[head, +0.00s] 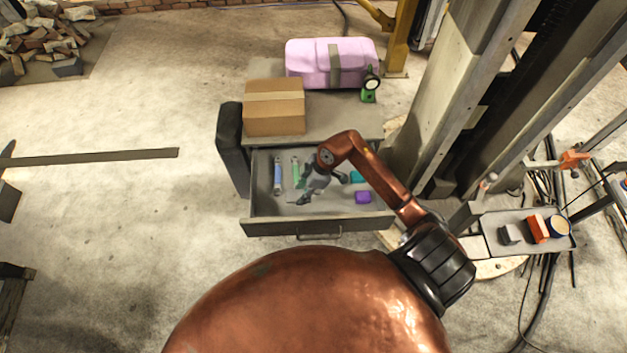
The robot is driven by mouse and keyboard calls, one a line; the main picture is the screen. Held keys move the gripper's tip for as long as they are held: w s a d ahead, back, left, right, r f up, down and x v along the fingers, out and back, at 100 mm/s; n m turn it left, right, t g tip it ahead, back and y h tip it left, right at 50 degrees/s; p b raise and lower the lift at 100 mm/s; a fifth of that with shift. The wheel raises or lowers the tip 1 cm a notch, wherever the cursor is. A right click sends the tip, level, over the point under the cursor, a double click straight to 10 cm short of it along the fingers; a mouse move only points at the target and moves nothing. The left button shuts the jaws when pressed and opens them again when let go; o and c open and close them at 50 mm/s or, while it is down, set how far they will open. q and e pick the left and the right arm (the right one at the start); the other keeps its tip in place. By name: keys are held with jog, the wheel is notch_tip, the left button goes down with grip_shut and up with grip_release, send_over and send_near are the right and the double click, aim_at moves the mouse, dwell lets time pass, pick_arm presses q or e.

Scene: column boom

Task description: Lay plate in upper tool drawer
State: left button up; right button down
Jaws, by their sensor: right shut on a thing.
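The upper tool drawer (310,228) is pulled out from the cabinet, and its inside shows from above. My right gripper (308,195) reaches into or just above the middle of the drawer. It is shut on the plate, a small thin dark piece that I can hardly make out against the fingers. I cannot tell whether the plate touches the drawer floor. My left gripper is not in view.
In the drawer lie a blue tube (277,177), a green tube (296,172), a teal block (357,177) and a purple block (363,197). A cardboard box (274,108) and pink case (310,62) stand behind. A tray (488,236) with small items is at right.

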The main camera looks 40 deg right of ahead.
send_over(300, 210)
jog(key=d, duration=0.1)
jog(key=f, duration=0.6)
jog(key=shift+s+d, duration=0.15)
jog(key=shift+s, duration=0.25)
jog(key=shift+f, duration=2.3)
jog(key=shift+f, duration=0.1)
jog(key=c, duration=1.3)
grip_release()
jog(key=v, duration=1.2)
